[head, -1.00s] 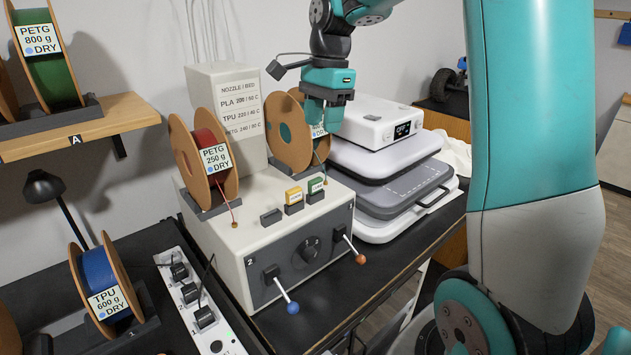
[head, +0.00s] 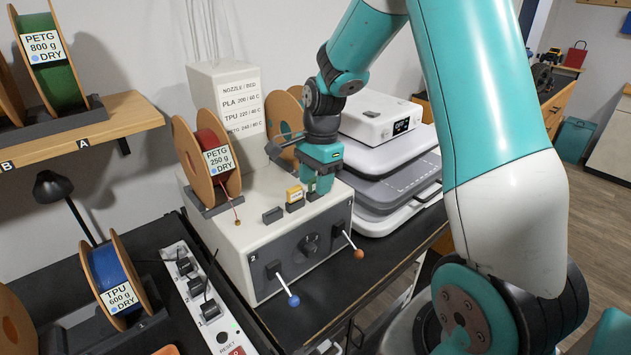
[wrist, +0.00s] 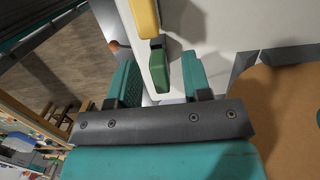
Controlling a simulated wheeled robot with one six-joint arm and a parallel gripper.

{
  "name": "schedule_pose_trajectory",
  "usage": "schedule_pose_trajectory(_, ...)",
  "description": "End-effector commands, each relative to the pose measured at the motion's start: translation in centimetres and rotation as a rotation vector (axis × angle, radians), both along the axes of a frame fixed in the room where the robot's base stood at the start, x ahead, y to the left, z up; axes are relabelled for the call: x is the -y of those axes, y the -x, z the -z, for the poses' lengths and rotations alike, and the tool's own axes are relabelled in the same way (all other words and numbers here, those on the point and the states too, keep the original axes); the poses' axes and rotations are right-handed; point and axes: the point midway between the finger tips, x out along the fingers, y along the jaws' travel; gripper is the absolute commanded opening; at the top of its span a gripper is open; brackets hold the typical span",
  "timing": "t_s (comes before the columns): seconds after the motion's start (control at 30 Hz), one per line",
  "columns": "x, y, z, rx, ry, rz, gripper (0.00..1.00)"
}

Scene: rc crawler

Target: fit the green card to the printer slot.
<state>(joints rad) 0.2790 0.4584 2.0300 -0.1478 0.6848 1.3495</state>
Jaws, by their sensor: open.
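The green card (wrist: 160,72) shows in the wrist view between my two fingers, with a gap on each side. In the head view my gripper hides it. My gripper (head: 318,184) is open and points down over the right dark holder on top of the beige printer (head: 235,262). Its teal fingers also show in the wrist view (wrist: 160,85). A yellow card (head: 294,193) stands upright in the middle dark holder; its edge shows in the wrist view (wrist: 145,18). The left dark holder (head: 272,215) shows no card.
A red spool (head: 210,158) stands on the printer's left, another brown spool (head: 283,112) behind my gripper. Two levers, blue-tipped (head: 293,299) and orange-tipped (head: 358,254), stick out in front. A white device (head: 378,117) sits on stacked cases at right.

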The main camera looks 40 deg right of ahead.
Motion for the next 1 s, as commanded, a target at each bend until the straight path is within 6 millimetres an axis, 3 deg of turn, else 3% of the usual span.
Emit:
schedule_pose_trajectory(0.13,0.0,0.0,0.0,0.000,0.000,0.000,0.45)
schedule_pose_trajectory(0.33,0.0,0.0,0.0,0.000,0.000,0.000,0.01)
schedule_pose_trajectory(0.77,0.0,0.0,-0.1,0.001,0.000,0.000,0.00)
schedule_pose_trajectory(1.0,0.0,-0.1,-2.1,0.005,0.001,0.000,0.00)
